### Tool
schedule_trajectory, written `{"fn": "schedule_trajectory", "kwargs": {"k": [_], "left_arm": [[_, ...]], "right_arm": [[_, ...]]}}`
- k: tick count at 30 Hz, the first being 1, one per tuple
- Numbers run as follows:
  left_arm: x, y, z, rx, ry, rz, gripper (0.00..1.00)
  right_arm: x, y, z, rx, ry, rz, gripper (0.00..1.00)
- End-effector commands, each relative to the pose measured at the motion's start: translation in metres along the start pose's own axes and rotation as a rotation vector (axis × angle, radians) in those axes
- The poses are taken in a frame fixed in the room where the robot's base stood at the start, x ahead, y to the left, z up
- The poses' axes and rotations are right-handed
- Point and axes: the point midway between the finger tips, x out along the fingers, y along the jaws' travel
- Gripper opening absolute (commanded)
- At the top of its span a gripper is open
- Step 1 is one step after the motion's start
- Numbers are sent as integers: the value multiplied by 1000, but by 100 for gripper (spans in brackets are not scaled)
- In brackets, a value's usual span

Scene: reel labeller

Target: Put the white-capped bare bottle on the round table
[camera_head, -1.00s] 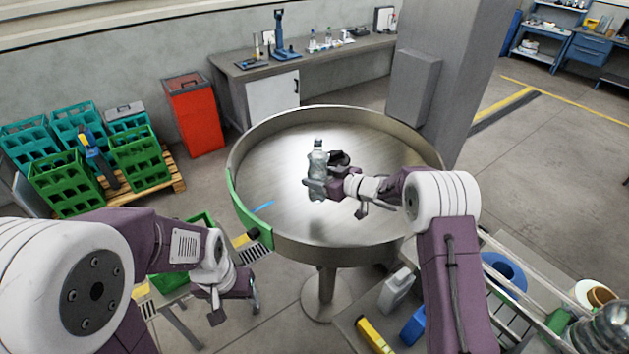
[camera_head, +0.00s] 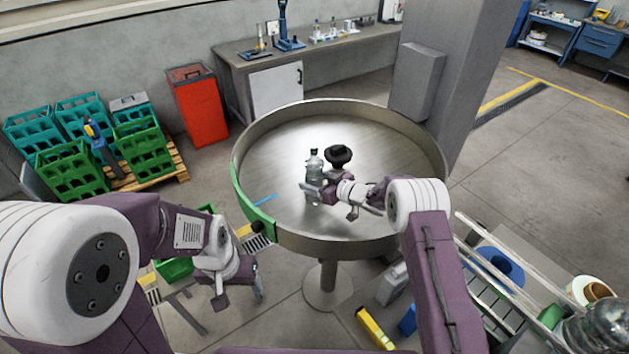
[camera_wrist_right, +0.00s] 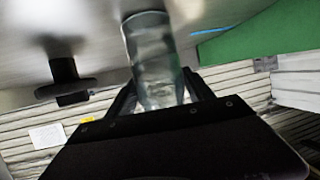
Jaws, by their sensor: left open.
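The clear bottle (camera_head: 314,164) is upright over the left middle of the round metal table (camera_head: 385,225). Its cap looks greyish and is too small to judge. My right gripper (camera_head: 313,189) is around its lower part. In the right wrist view, the bottle (camera_wrist_right: 152,50) sits between the two fingers (camera_wrist_right: 162,88), which lie against its sides. I cannot tell whether its base touches the table. My left gripper (camera_head: 222,290) is open and empty, low at the left, away from the table.
A black knob (camera_head: 338,155) stands on the table just right of the bottle; it also shows in the wrist view (camera_wrist_right: 65,78). A raised metal rim with a green section (camera_head: 246,208) surrounds the table. The table's back and right are clear. A grey pillar (camera_head: 447,70) stands behind right.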

Motion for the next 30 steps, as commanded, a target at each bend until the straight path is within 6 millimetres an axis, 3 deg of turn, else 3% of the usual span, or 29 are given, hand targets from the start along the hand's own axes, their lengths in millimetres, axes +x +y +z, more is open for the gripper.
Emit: {"fn": "schedule_trajectory", "kwargs": {"k": [14, 24, 30], "left_arm": [[0, 0, 0, 0, 0, 0, 67], [22, 0, 2, 0, 0, 0, 67], [44, -1, 5, 0, 0, 0, 67]], "right_arm": [[-7, 1, -2, 1, -1, 1, 80], [-78, 2, 0, 0, 0, 4, 80], [-107, 1, 1, -1, 2, 2, 80]]}}
